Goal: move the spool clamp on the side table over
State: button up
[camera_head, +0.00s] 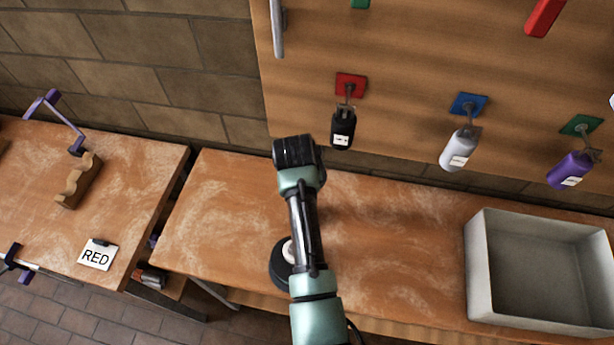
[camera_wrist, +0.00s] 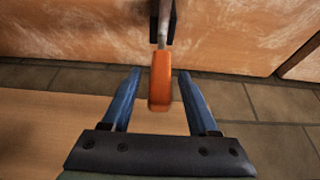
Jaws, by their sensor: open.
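My gripper (camera_wrist: 160,90) has its two blue fingers apart in the wrist view. An orange handle-like piece (camera_wrist: 160,82) on a thin metal rod lies between them in the picture, with visible space on both sides. The rod leads up to a dark part at the worn table's edge. In the head view my arm hides this piece and the fingers. The side table (camera_head: 130,195) at left carries a purple jointed piece (camera_head: 76,147) at its back edge and a purple clamp-like piece with a bar (camera_head: 14,262) at its front. I cannot tell which is the spool clamp.
A RED card (camera_head: 97,256) and a notched wooden block (camera_head: 79,181) lie on the side table. A gap separates it from the main table (camera_head: 400,250). A grey bin (camera_head: 545,278) stands at right. Black (camera_head: 342,128), white (camera_head: 458,150) and purple (camera_head: 572,171) bottles hang above.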

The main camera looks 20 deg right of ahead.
jog(key=shift+d+f, duration=0.1)
jog(key=shift+f, duration=0.1)
grip_shut()
dwell(0.3)
dwell(1.1)
